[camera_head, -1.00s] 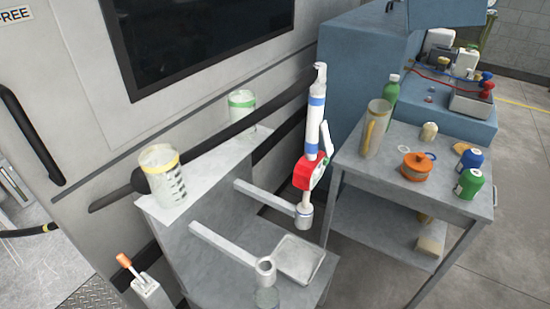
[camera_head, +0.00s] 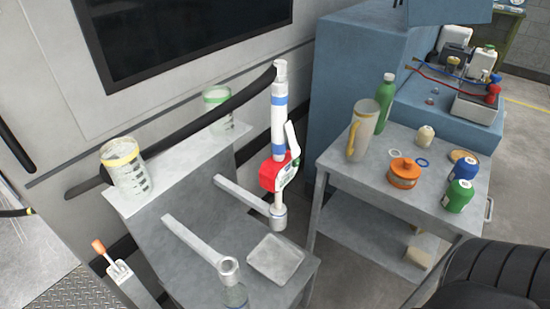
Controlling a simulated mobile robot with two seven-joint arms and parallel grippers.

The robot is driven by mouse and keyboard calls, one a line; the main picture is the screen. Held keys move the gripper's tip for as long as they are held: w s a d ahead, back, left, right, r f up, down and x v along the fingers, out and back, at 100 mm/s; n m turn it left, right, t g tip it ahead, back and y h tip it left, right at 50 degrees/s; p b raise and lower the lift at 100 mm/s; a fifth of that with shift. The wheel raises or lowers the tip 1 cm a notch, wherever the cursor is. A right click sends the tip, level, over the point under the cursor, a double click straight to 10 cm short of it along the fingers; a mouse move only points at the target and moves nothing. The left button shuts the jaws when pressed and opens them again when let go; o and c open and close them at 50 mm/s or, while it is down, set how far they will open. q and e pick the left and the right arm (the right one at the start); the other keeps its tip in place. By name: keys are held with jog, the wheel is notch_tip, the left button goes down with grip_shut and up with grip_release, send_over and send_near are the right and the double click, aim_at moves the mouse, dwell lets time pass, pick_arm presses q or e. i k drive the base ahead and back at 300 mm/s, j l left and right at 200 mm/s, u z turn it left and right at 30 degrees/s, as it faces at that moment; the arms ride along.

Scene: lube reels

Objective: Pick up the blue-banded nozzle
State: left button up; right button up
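The blue-banded nozzle (camera_head: 279,125) stands upright in the middle of the head view. It is white with blue bands, a red body and a white lever on its right side. Its lower tip sits in a round grey cup at the end of a flat holder arm (camera_head: 240,195). A second holder arm (camera_head: 192,238) ends in an empty-looking ring at the front left of it.
A square tray (camera_head: 275,259) lies below the nozzle. A yellow-banded jar (camera_head: 127,168) and a green-banded jar (camera_head: 217,109) stand on the ledge. The grey cart (camera_head: 340,170) at right carries a jug (camera_head: 362,130), an orange pot (camera_head: 404,173) and several bottles.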

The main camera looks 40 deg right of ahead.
aim_at(281, 159)
jog(key=k+l+u, duration=0.2)
jog(key=l, duration=0.2)
jog(key=k+l+u, duration=0.2)
jog(key=l, duration=0.2)
jog(key=k+l+u, duration=0.1)
jog(key=l, duration=0.3)
jog(key=k+l, duration=0.3)
jog(key=l+u, duration=0.05)
jog(key=l, duration=0.05)
